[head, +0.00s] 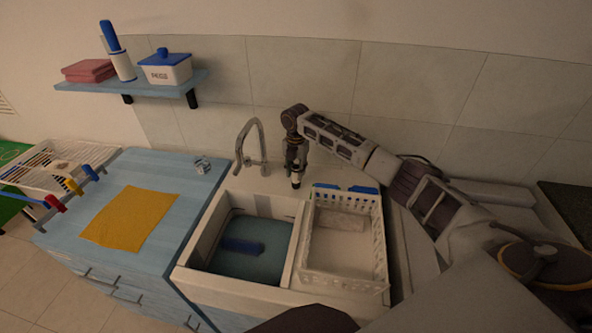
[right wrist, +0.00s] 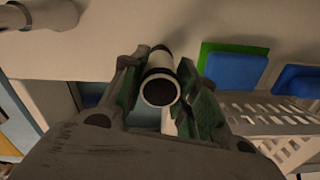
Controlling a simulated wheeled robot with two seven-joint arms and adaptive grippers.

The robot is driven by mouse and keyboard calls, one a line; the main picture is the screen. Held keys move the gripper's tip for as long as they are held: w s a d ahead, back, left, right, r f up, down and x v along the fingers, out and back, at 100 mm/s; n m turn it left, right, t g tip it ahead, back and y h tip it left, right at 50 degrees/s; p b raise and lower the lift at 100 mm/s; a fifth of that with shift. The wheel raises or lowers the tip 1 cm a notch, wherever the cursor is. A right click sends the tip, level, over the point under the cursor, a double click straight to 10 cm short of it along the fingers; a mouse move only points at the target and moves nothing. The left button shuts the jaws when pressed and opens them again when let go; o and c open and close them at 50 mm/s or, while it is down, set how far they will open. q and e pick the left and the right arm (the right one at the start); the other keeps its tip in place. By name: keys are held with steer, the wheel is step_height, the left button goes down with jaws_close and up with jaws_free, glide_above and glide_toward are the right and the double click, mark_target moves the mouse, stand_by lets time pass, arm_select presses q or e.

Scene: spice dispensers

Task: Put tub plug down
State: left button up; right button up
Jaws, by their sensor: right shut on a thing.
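The tub plug (right wrist: 160,88) is a small black and white cylinder between the fingers of my right gripper (right wrist: 158,98). In the head view my right gripper (head: 296,172) points down and is shut on the plug (head: 296,181). It is held behind the sink, near the divider between the two basins, to the right of the faucet (head: 262,145). I cannot tell whether the plug touches the surface below. The left basin (head: 275,262) holds bluish water with a dark blue object (head: 242,246) in it. My left gripper is not in view.
A white perforated basket (head: 345,262) sits over the right basin, with blue items (head: 330,187) at its back edge. A blue counter (head: 165,172) with a yellow cloth (head: 130,218) is at left. A shelf (head: 135,84) hangs above.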

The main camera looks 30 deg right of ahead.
steer(key=o, duration=0.9)
steer(key=shift+o, duration=0.2)
step_height(320, 180, up, 12)
steer(key=b, duration=0.2)
steer(key=shift+r, duration=0.1)
stand_by(0.3)
